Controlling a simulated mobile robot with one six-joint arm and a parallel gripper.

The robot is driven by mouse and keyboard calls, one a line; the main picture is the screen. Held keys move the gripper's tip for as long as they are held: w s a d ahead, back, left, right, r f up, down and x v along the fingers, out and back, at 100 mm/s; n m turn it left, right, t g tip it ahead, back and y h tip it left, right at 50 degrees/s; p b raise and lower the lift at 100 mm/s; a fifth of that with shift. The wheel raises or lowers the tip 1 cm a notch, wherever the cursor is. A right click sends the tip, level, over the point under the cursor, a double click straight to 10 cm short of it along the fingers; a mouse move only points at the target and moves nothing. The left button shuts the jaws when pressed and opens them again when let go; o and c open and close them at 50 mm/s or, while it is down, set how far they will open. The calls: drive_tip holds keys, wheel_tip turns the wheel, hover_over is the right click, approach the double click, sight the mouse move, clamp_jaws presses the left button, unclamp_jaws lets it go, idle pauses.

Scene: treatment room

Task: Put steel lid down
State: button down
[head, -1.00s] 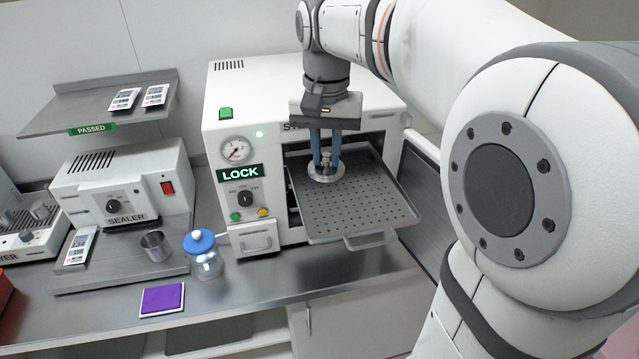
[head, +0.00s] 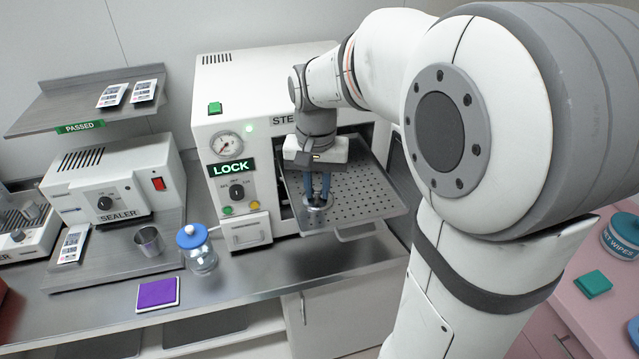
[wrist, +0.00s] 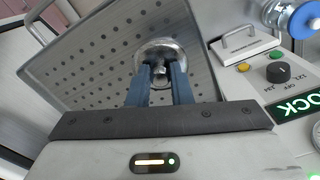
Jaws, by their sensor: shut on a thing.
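The steel lid (head: 316,206) is a small round shiny disc with a knob on top. It also shows in the wrist view (wrist: 161,46), against the perforated tray behind it. My gripper (head: 317,193) points down, and its blue fingers are shut on the lid's knob. The fingers also show in the wrist view (wrist: 160,75). In the head view the lid appears at the tray's front-left edge; I cannot tell whether it touches anything. The perforated tray (head: 362,196) extends out of the open steriliser (head: 285,104) and looks otherwise empty.
A glass jar with a blue lid (head: 191,236), a steel cup (head: 149,241) and a purple pad (head: 157,294) stand left of the steriliser. The sealer (head: 118,184) is farther left. The steel counter (head: 225,283) is clear in front of the steriliser.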

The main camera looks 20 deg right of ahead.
sight(316, 189)
drive_tip(key=shift+f, duration=0.15)
drive_tip(key=c, duration=1.3)
unclamp_jaws()
wheel_tip(316, 189, up, 12)
drive_tip(key=shift+r+b, duration=0.2)
drive_tip(key=shift+b, duration=0.25)
drive_tip(key=shift+a, duration=0.1)
